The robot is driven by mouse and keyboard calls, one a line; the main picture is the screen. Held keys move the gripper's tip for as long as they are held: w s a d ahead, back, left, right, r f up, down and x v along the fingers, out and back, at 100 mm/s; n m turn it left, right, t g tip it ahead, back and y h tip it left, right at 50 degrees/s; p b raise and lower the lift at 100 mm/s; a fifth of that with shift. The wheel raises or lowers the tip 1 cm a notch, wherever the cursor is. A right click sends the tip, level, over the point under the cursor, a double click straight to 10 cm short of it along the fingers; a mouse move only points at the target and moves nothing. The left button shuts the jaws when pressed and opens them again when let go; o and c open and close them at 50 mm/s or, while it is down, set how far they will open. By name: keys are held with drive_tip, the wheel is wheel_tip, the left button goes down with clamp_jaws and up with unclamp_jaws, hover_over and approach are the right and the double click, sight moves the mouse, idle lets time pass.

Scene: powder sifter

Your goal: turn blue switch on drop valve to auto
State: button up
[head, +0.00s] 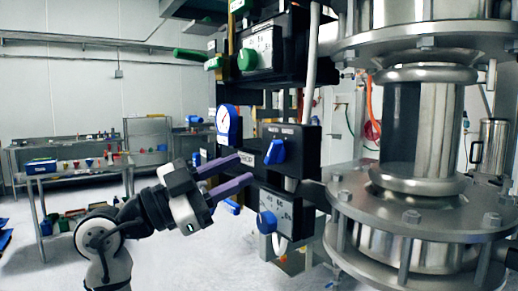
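A blue switch (275,152) sits on the front of a black control box (302,150) in the middle of the head view, its handle tilted. A dark label (246,162) to its left shows letters that seem to end in "ROP", partly hidden by my fingers. A second blue knob (266,222) is on a lower box with a pale face plate (284,212). My gripper (246,168) has two purple fingers spread apart with nothing between them. Its tips are just left of the middle switch and look apart from it; the exact depth is unclear.
A green switch (247,60) is on an upper box, with a green handle (190,54) to its left. A blue-rimmed gauge (227,122) stands above my fingers. Large steel flanged piping (425,185) fills the right. Tables (90,168) stand far behind at left.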

sight(267, 157)
drive_tip(key=shift+p+x, duration=0.8)
drive_tip(key=shift+x, duration=1.9)
clamp_jaws()
